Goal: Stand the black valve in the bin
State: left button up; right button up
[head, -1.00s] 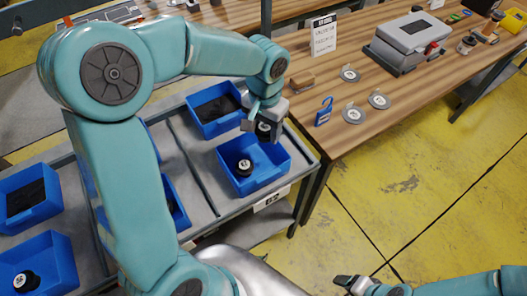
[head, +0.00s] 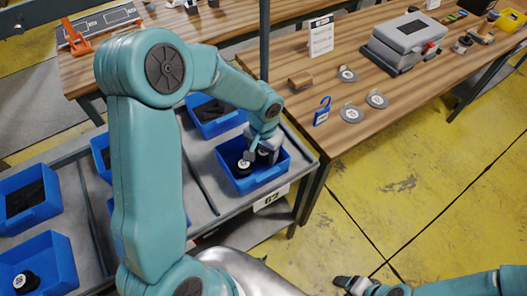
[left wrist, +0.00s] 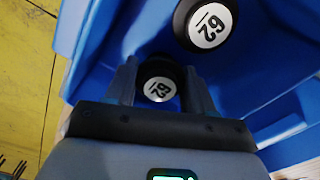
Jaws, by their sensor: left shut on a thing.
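A black valve with a white top marked 62 (left wrist: 160,88) is between the fingers of my left gripper (left wrist: 160,92) in the left wrist view. In the head view my left gripper (head: 262,153) reaches down into the front right blue bin (head: 256,182), shut on this valve. The fingers partly hide the valve, and I cannot tell whether its base touches the bin floor. A second black valve marked 62 (head: 244,167) stands in the same bin, beside the held one; it also shows in the left wrist view (left wrist: 209,25). My right gripper (head: 352,284) is low at the bottom edge, its jaws unclear.
The bin stands on a grey rack with a tag (head: 271,197) on its front edge. Other blue bins (head: 45,262) hold dark parts.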

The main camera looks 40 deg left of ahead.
pick_arm(q)
jog(key=shift+f, duration=0.3)
jog(key=o, duration=1)
jog(key=shift+w, duration=0.15)
jog(key=shift+o, duration=0.2)
jog(key=shift+r, duration=0.1)
jog(key=shift+a+r, duration=0.1)
jog(key=shift+r, duration=0.45)
notch_tip(320, 180, up, 11)
jog(key=shift+r+p, duration=0.15)
jog(key=shift+p, duration=0.15)
